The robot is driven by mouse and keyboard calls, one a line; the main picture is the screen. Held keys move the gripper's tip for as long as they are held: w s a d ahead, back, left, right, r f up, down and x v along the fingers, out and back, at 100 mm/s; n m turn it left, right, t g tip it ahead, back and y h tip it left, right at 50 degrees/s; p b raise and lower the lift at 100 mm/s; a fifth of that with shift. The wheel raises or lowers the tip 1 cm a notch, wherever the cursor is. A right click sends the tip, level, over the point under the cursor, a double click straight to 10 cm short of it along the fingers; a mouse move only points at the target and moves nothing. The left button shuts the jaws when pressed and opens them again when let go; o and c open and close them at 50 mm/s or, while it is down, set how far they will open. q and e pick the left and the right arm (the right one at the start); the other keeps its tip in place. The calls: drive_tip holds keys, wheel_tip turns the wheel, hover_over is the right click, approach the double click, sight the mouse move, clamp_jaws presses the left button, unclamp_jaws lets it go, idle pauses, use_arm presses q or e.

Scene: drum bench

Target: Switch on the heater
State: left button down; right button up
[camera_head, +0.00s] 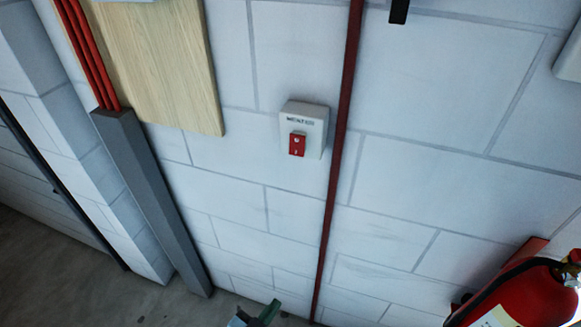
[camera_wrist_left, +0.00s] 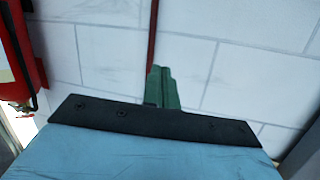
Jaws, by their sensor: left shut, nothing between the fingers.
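A white switch box (camera_head: 313,118) with a red rocker switch (camera_head: 297,144) is mounted on the white block wall, just left of a dark red vertical pipe, in the head view. Small lettering above the rocker is hard to read. My left gripper (camera_head: 268,312) shows only as a green tip at the bottom edge of the head view, well below the switch box and apart from it. In the left wrist view its green fingers (camera_wrist_left: 162,86) are together and empty, pointing at the wall. The switch is not in the wrist view. My right gripper is not in view. No heater is recognisable.
The dark red pipe (camera_head: 338,170) runs down the wall beside the box. A red fire extinguisher (camera_head: 530,298) stands at the lower right. A wooden board (camera_head: 165,70), red cables (camera_head: 88,55) and a grey duct (camera_head: 150,200) are at the left. The wall around the switch is clear.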

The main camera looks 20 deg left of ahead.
use_arm(q)
wheel_tip(320, 180, up, 30)
drive_tip(key=w+n+t+y, duration=0.1)
drive_tip(key=n+t+y, duration=0.2)
drive_tip(key=t, duration=0.8)
drive_tip(key=shift+w+f+n, duration=0.2)
drive_tip(key=shift+w+n, duration=0.05)
drive_tip(key=shift+n, duration=0.15)
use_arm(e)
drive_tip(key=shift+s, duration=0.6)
use_arm(q)
drive_tip(key=shift+d, duration=0.1)
drive_tip(key=p, duration=0.2)
approach(296, 148)
wheel_tip(296, 148, up, 4)
drive_tip(key=w, duration=0.3)
drive_tip(key=shift+w+f, duration=0.1)
drive_tip(key=shift+w, duration=0.3)
drive_tip(key=shift+w+d, duration=0.1)
drive_tip(key=shift+w, duration=0.3)
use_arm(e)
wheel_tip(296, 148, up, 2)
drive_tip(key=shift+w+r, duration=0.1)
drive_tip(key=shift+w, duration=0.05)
